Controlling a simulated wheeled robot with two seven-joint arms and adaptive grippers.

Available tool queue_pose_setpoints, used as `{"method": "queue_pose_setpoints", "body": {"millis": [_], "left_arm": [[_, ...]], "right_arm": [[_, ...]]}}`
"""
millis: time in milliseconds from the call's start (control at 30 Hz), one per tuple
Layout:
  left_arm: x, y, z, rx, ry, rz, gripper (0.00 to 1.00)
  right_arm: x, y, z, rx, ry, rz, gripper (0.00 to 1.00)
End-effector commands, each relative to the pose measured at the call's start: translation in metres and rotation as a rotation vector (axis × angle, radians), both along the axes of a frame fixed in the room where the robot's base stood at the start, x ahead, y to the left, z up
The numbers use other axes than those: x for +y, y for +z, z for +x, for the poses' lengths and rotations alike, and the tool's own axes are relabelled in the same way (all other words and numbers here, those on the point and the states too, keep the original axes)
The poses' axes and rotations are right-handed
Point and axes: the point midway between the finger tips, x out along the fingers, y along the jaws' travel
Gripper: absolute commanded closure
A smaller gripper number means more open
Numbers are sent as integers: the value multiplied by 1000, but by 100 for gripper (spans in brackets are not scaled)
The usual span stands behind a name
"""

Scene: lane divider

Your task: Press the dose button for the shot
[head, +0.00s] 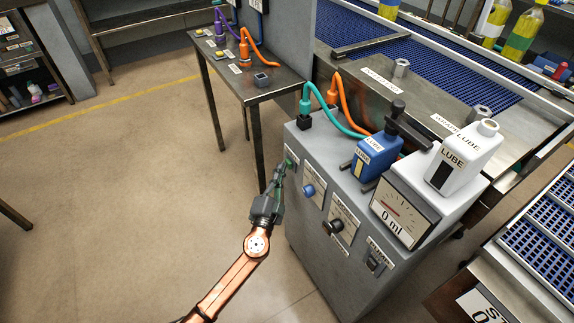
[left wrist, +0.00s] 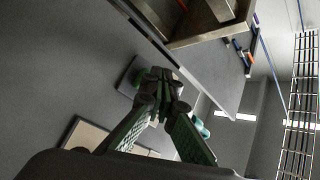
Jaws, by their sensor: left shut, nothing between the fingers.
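A grey machine cabinet (head: 310,240) carries a row of labelled controls on its front. My left gripper (head: 284,170) is shut and empty, with its fingertips at the leftmost control panel (head: 291,158). The fingers partly cover that panel, and I cannot read its label or tell whether they touch a button. In the left wrist view the closed fingertips (left wrist: 162,84) are in front of a dark square fitting (left wrist: 128,76) on the grey face. A dial gauge (head: 402,213) on the cabinet reads 0 ml. My right gripper is not in view.
A blue knob (head: 309,190) and a black knob (head: 337,225) sit right of my gripper. A blue lube container (head: 375,155) and a white lube bottle (head: 462,155) stand on top. A side table (head: 262,88) stands behind. The floor on the left is clear.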

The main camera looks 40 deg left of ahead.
Motion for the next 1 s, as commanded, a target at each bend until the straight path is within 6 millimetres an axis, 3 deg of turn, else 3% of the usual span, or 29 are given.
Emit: {"method": "queue_pose_setpoints", "body": {"millis": [567, 1000], "left_arm": [[6, 0, -13, 1, 1, 1, 100], [21, -1, -49, 1, 1, 1, 100]], "right_arm": [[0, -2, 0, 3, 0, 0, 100], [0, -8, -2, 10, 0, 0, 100]]}}
